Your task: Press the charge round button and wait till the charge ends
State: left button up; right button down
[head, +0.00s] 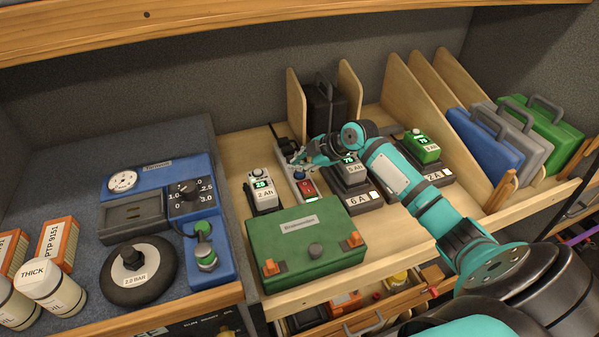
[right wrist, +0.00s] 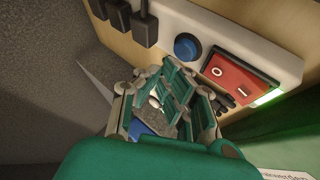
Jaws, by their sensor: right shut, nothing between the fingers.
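A white power strip (head: 296,178) lies on the wooden shelf between the chargers. In the right wrist view it carries a round blue button (right wrist: 187,47), a red rocker switch (right wrist: 238,73) and a lit green strip (right wrist: 268,97). My right gripper (head: 298,160) is shut and empty over the strip. My left gripper is out of view.
A green battery (head: 420,148) sits on the 2 A charger at the right. A large green battery case (head: 305,250) stands in front of the strip. Black plugs (right wrist: 145,25) fill the strip's far end. Wooden dividers (head: 430,120) and coloured cases (head: 483,140) stand right.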

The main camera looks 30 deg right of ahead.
aim_at(299, 175)
jog(key=shift+r+p, duration=1.85)
jog(key=shift+r, duration=0.7)
jog(key=shift+f, duration=0.15)
